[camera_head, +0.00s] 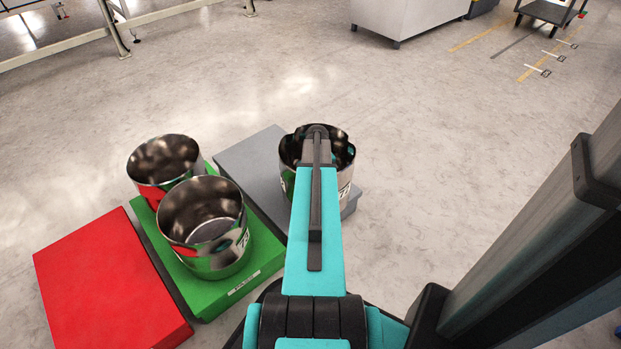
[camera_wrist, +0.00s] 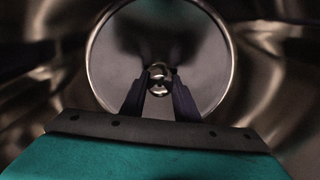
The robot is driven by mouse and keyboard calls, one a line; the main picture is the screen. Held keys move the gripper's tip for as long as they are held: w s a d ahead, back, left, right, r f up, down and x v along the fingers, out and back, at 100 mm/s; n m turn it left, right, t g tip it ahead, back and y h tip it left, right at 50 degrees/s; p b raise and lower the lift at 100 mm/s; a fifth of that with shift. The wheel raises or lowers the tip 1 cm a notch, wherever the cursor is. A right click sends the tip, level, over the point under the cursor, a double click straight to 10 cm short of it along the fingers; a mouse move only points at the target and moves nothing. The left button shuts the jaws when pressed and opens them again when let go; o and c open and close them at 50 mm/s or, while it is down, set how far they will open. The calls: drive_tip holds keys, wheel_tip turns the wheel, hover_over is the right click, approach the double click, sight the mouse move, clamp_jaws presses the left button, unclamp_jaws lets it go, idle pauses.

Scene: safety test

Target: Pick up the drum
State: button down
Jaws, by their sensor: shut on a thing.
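Three open, shiny metal drums show in the head view. One drum (camera_head: 345,178) is at the grey platform (camera_head: 246,160), under the end of my arm. I cannot tell whether it rests on the platform or hangs just above it. My gripper (camera_wrist: 159,78) is inside this drum in the wrist view, its two dark fingers shut on a small shiny round knob (camera_wrist: 158,88) in front of the drum's round bottom (camera_wrist: 112,60). In the head view my arm hides the gripper and part of the drum.
Two other drums, one nearer (camera_head: 215,262) and one farther (camera_head: 148,162), stand on a green platform (camera_head: 192,295) to the left. A red platform (camera_head: 105,285) lies beyond it, with nothing on it. A grey cabinet (camera_head: 405,18) stands far back.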

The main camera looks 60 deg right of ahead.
drive_tip(key=s+a, duration=0.1)
drive_tip(key=s, duration=0.1)
drive_tip(key=s+a+p, duration=0.1)
drive_tip(key=s, duration=0.2)
drive_tip(key=s+a+r+p, duration=0.1)
drive_tip(key=s, duration=0.2)
drive_tip(key=shift+s, duration=0.2)
drive_tip(key=shift+r+p, duration=0.15)
drive_tip(key=shift+p, duration=0.15)
wheel_tip(320, 180, up, 4)
drive_tip(key=p, duration=0.4)
drive_tip(key=shift+w, duration=0.15)
wheel_tip(320, 180, up, 42)
drive_tip(key=p, duration=4.2)
drive_tip(key=shift+r, duration=0.25)
